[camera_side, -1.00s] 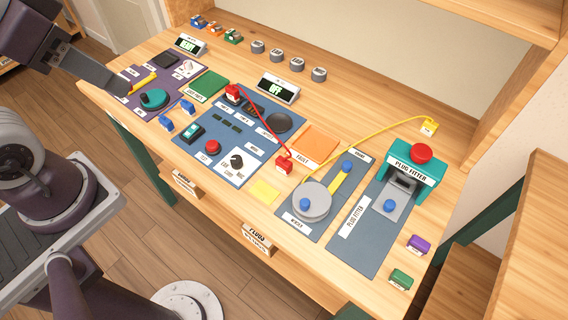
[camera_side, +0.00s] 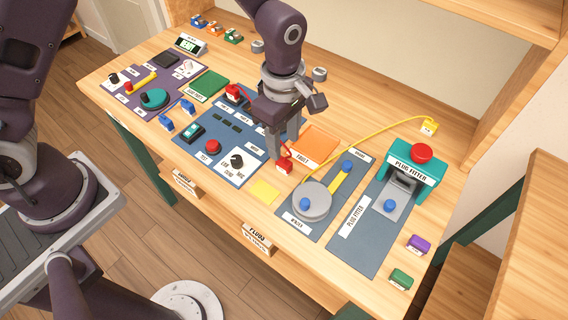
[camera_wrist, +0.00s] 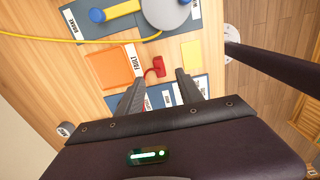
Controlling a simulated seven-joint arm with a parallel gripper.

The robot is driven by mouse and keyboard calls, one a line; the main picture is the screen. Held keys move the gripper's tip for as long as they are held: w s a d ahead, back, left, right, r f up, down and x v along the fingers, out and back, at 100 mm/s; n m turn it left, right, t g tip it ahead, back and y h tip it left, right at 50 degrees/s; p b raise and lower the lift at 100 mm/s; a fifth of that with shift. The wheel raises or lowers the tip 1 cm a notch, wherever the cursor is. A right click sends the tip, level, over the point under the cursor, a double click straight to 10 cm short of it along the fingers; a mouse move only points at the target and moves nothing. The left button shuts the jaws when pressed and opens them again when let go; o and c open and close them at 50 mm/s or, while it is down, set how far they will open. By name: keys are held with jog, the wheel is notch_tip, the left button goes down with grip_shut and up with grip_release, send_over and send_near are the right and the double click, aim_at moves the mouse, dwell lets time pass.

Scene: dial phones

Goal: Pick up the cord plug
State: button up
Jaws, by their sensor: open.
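A red plug (camera_side: 284,166) lies on the bench just right of the blue-grey test panel (camera_side: 250,172). It also shows in the wrist view (camera_wrist: 157,68), ahead of and between the finger lines. A red cord joins it to another red plug (camera_side: 233,91) on the panel; my arm hides much of the cord. My gripper (camera_side: 283,148) is open and empty, pointing down close behind the near red plug. In the wrist view its fingers (camera_wrist: 159,76) stand apart. A yellow plug (camera_side: 429,128) sits at the back right on a yellow cord (camera_side: 385,122). Blue plugs (camera_side: 166,123) lie left.
An orange mat (camera_side: 318,142) and a yellow note (camera_side: 265,191) lie beside the red plug. The crank wheel (camera_side: 312,204) is to its right, with the green plug fitter (camera_side: 418,182) farther right. Purple (camera_side: 419,244) and green (camera_side: 401,279) blocks lie at the right edge.

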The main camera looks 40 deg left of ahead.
aim_at(284, 160)
notch_tip(284, 160, down, 8)
jog(key=shift+r, duration=0.15)
grip_shut()
